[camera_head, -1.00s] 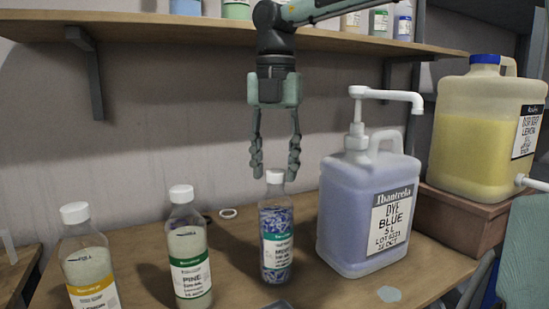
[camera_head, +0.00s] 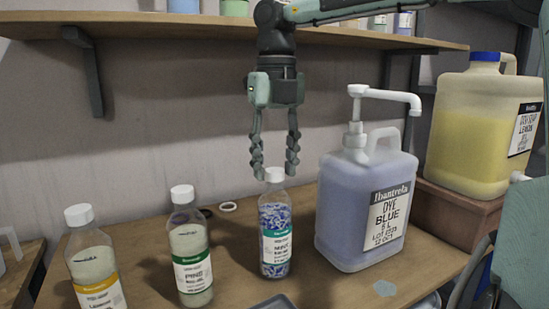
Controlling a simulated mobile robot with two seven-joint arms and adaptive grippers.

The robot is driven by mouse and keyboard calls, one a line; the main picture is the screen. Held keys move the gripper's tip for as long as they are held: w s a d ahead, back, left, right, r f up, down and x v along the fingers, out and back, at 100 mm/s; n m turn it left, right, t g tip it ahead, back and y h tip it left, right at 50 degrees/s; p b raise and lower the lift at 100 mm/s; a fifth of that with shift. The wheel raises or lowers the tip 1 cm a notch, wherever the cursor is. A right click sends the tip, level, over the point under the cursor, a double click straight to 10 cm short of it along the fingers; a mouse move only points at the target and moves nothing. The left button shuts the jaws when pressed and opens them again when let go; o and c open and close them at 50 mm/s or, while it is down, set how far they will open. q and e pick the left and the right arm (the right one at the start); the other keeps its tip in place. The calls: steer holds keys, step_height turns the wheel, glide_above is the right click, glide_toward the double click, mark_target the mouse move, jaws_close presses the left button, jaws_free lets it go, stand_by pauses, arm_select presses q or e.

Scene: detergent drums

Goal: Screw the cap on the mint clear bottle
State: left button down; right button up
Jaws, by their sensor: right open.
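The mint clear bottle (camera_head: 275,238) stands upright on the table, filled with blue and white bits, with a green-topped label. A white cap (camera_head: 275,174) sits on its neck; whether it is tight I cannot tell. My right gripper (camera_head: 275,174) points straight down, open, with its fingertips on either side of the cap. I cannot tell whether the fingers touch it. My left gripper is not in view.
A pine bottle (camera_head: 191,248) and a yellow-labelled bottle (camera_head: 94,265) stand to the left. A blue dye jug (camera_head: 345,215) with a pump is close on the right. A lemon drum (camera_head: 470,130) stands on a brown block.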

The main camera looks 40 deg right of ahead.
steer(key=shift+n, duration=0.9)
steer(key=n, duration=0.2)
steer(key=shift+f+n, duration=0.1)
steer(key=shift+n, duration=0.2)
steer(key=n, duration=0.3)
steer(key=shift+d, duration=0.1)
jaws_close()
